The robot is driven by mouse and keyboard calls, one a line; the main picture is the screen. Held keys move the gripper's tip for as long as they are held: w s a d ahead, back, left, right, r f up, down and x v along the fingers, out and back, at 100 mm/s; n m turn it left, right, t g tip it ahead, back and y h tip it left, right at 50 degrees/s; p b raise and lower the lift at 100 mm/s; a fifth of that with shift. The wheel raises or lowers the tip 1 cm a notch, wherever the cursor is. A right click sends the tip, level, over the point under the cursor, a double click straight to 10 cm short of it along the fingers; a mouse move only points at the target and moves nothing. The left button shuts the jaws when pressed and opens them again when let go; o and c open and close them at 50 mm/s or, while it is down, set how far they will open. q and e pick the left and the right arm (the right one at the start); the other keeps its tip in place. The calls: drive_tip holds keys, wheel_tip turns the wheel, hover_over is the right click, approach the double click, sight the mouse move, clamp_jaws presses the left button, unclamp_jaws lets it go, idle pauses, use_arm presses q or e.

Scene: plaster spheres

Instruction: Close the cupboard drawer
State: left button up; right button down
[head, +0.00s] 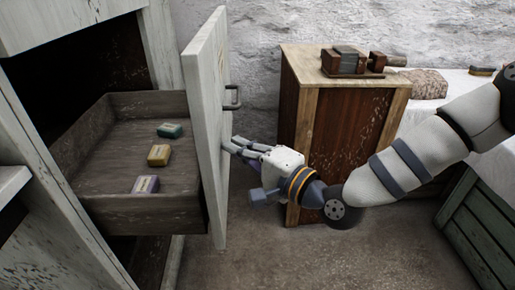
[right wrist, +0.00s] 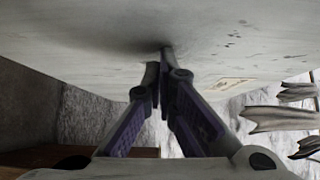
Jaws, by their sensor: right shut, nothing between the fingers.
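The cupboard drawer (head: 150,212) is pulled out of the white cupboard (head: 52,175) at the left. Its tall white front panel (head: 207,150) has a dark handle (head: 232,97) on its outer face. Teal, yellow and pale purple small blocks lie inside. My right gripper (head: 231,146) is shut and empty, its fingertips at the panel's outer face below the handle. In the right wrist view the fingers (right wrist: 160,65) reach up to the white panel surface (right wrist: 90,55); contact or a tiny gap, I cannot tell. My left gripper is not in view.
A brown wooden cabinet (head: 300,111) stands right of the panel with a dark wooden device (head: 350,62) on top. A green crate (head: 478,232) is at the lower right. The floor (head: 300,260) in front of the drawer is clear.

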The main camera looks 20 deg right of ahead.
drive_tip(key=w+a+b, duration=0.1)
drive_tip(key=w+a, duration=0.2)
drive_tip(key=a, duration=0.8)
drive_tip(key=w+a+b, duration=0.2)
drive_tip(key=w+a, duration=0.1)
drive_tip(key=a, duration=0.8)
drive_tip(key=shift+w+a+r, duration=0.1)
